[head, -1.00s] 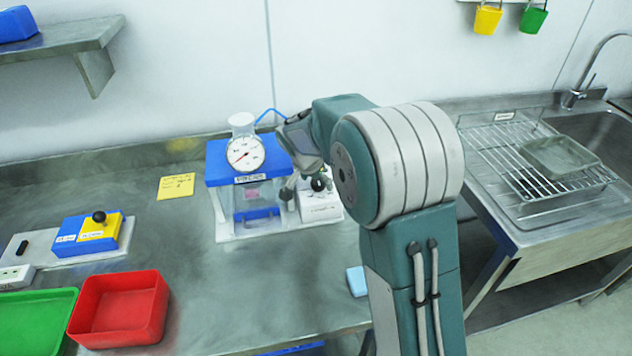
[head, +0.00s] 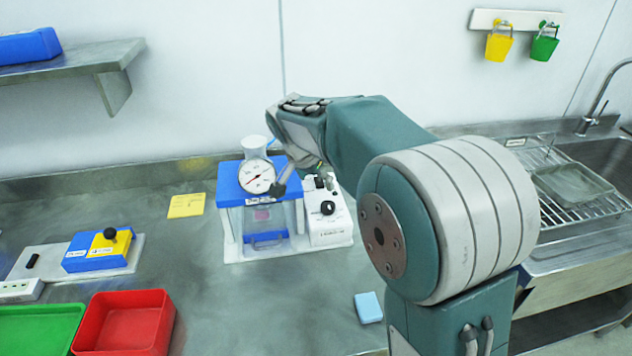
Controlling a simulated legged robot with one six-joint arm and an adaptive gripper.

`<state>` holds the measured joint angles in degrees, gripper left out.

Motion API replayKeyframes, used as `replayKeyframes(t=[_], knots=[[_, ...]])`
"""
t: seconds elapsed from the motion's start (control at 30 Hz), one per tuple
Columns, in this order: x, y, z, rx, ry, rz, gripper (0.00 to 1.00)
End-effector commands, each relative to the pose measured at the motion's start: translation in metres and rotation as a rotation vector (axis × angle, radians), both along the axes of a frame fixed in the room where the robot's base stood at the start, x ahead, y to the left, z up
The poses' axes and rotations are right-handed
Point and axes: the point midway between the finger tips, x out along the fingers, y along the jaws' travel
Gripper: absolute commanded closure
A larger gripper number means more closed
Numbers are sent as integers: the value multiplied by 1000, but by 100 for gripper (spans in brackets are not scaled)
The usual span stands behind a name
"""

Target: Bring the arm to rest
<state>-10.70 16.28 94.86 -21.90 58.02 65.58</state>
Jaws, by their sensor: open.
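My arm rises from the lower right of the head view and bends over the counter. My gripper (head: 294,180) hangs from its end, beside the right of the white dial gauge. The gripper is partly hidden by my own wrist, and I see nothing held in it. The blue-topped dosing device (head: 230,187) stands upright on the counter with the dial gauge (head: 257,177) and a white cup (head: 254,147) on top. I cannot tell whether a fingertip touches the device. A white control box (head: 330,225) with a black knob stands just right of it.
A blue and yellow box with a black ball knob (head: 98,250), a red tray (head: 122,325) and a green tray (head: 40,332) are at the left. A light blue block (head: 368,308) lies near the front edge. A sink with a wire rack (head: 560,195) is at the right.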

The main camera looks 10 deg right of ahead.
Motion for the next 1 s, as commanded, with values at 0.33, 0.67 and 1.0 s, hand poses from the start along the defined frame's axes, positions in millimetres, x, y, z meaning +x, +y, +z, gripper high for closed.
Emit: replayKeyframes(t=[0.33, 0.67, 1.0], knots=[[-16, -5, 12, 7, -1, 37, 12], [-98, -25, 48, 27, 2, 244, 12], [-185, -37, 59, 24, -24, 465, 12]])
